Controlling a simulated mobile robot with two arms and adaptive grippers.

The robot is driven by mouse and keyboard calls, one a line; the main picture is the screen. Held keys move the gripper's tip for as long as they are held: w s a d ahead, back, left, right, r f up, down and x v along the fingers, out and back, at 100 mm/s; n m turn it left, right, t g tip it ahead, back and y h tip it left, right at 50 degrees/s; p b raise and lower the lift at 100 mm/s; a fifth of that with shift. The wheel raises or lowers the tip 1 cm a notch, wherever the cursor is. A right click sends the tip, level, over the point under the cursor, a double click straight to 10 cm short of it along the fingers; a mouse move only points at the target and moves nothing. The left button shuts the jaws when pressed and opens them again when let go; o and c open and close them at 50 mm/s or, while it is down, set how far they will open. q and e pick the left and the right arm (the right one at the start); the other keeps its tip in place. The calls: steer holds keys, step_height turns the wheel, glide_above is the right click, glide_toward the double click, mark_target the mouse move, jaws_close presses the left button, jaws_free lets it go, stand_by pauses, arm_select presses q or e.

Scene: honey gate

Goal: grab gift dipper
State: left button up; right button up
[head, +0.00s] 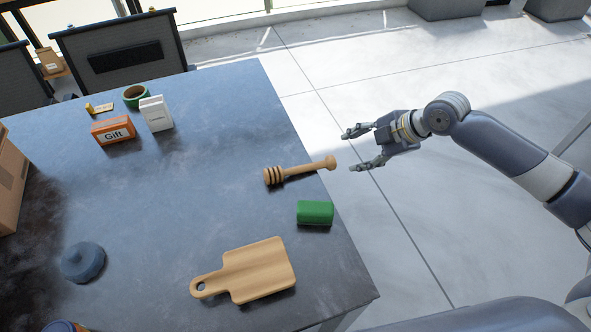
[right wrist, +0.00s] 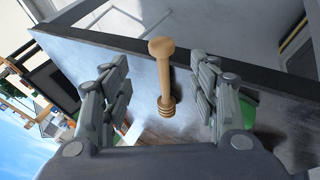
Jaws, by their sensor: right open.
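A wooden honey dipper (head: 299,170) lies on the dark table near its right edge, its grooved head to the left and its knobbed handle end to the right. My right gripper (head: 352,150) is open and empty, just off the table's right edge, with its fingers pointing left at the handle end. In the right wrist view the dipper (right wrist: 163,78) shows between the two open fingers (right wrist: 160,85), apart from both. An orange box marked "Gift" (head: 113,131) stands at the far left of the table. My left gripper is not in view.
A green block (head: 315,213) lies just in front of the dipper. A wooden cutting board (head: 258,270), a dark round lid (head: 83,262), a white box (head: 156,114), a green tape roll (head: 136,96) and a cardboard box (head: 10,180) are also on the table. Its middle is clear.

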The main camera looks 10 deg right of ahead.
mark_target(333, 161)
steer(key=x, duration=0.4)
steer(key=shift+w+a+f, duration=0.1)
steer(key=shift+a+f, duration=0.1)
steer(key=shift+a, duration=0.1)
steer(key=shift+w+a+f, duration=0.2)
steer(key=shift+a+f, duration=0.05)
steer(key=shift+f, duration=0.2)
steer(key=p+x, duration=0.1)
steer(key=x, duration=0.4)
steer(key=shift+s, duration=0.2)
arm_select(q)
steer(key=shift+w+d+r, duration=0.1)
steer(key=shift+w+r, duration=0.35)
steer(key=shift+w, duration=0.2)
arm_select(e)
steer(key=shift+c, duration=0.5)
steer(key=c, duration=0.9)
